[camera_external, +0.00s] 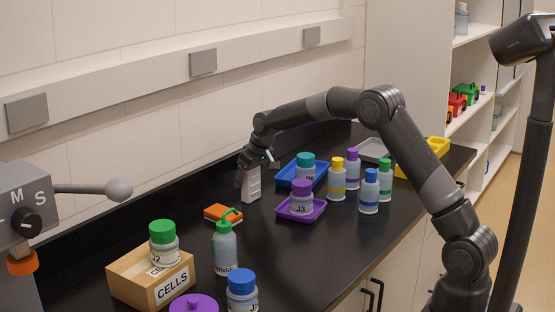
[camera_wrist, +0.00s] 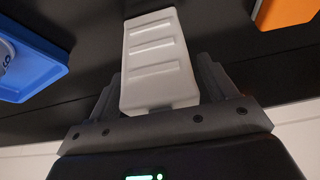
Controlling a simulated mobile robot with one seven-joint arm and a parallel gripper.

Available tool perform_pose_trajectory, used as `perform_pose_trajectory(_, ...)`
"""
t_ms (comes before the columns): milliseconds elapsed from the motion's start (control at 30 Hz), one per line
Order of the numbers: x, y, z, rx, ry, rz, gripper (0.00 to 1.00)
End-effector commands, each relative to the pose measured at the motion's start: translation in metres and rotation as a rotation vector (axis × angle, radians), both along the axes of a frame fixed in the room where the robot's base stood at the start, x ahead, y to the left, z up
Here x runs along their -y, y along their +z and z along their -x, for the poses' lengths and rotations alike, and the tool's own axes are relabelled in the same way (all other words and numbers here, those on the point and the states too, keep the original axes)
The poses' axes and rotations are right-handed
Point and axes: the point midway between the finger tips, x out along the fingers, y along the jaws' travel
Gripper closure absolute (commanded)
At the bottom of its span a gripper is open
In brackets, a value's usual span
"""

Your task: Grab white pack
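The white pack (camera_external: 252,184) stands upright on the black counter, near the wall side. It is a tall ribbed block, and in the wrist view (camera_wrist: 157,60) it fills the space between my two fingers. My gripper (camera_external: 247,165) points down at it, with the fingers around its upper part. In the wrist view, one finger of my gripper (camera_wrist: 160,85) is on each side of the pack, very close to its sides. I cannot tell whether the fingers press on it or leave a small gap.
A blue tray (camera_external: 287,173) and a purple tray (camera_external: 286,211) hold jars to the right. Several bottles stand farther right. A box marked CELLS (camera_external: 120,283) is at lower left.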

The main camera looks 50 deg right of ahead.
Motion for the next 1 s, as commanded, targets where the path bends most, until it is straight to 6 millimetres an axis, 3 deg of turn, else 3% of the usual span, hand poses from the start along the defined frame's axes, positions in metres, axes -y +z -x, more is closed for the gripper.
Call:
perform_pose_trajectory(533, 0.0, 0.0, 0.0, 0.0, 0.0, 0.0, 0.68)
perform_pose_trajectory(833, 0.0, 0.003, 0.0, 0.002, 0.0, 0.0, 0.68)
perform_pose_trajectory(1000, 0.0, 0.017, -0.001, 0.004, 0.0, 0.0, 0.68)
